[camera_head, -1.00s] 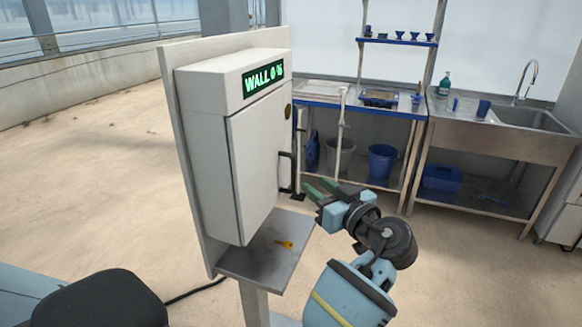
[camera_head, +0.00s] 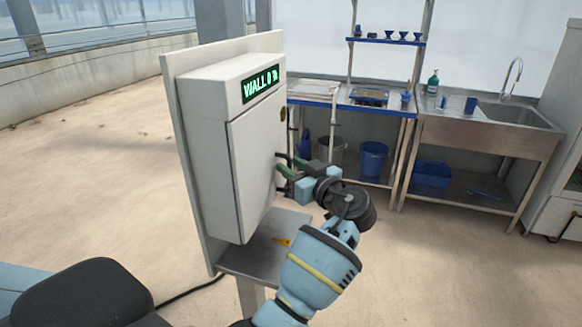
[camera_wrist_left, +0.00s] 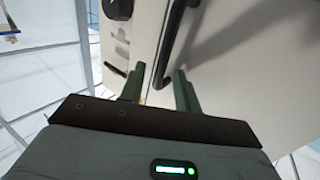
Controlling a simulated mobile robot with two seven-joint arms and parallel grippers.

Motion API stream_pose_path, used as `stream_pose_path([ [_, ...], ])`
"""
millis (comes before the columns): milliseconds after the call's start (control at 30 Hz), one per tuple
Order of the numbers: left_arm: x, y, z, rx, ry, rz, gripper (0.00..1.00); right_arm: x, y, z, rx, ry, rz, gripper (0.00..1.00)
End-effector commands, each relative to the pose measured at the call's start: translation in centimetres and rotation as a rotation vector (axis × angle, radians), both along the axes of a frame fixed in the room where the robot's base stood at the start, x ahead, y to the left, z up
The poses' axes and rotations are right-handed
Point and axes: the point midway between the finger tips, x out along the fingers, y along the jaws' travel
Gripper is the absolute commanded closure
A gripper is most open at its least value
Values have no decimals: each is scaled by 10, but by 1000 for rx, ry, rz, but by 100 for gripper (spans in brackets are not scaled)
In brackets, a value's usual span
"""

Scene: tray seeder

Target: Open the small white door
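The small white door (camera_head: 252,165) is the front of a white wall box with a green lit display, and it looks shut. It also fills the right of the left wrist view (camera_wrist_left: 245,65). Its dark bar handle (camera_wrist_left: 169,45) runs down the door near its edge. My left gripper (camera_head: 285,165) is at the handle, its green fingers pointing at the door. In the left wrist view my left gripper (camera_wrist_left: 157,76) is open, with the lower end of the handle between the fingertips. I cannot tell whether they touch it. My right gripper is not in view.
A grey shelf (camera_head: 250,262) with a small yellow item (camera_head: 282,241) sits below the box. A dark round knob (camera_wrist_left: 118,8) is above the handle. A workbench (camera_head: 390,108) and a sink (camera_head: 515,113) stand behind. Open floor lies to the right.

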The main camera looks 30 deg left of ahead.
Motion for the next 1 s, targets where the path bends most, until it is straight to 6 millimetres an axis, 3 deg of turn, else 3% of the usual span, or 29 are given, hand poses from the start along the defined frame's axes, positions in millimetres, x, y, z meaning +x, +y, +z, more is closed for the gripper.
stream_pose_path([
  [267, 1, 1, -1, -1, 1, -1, 68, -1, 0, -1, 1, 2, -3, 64],
  [500, 1, 1, -1, -1, 1, -1, 99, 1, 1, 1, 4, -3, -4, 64],
  [1000, 5, 1, -2, -1, 3, -10, 100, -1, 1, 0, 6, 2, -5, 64],
])
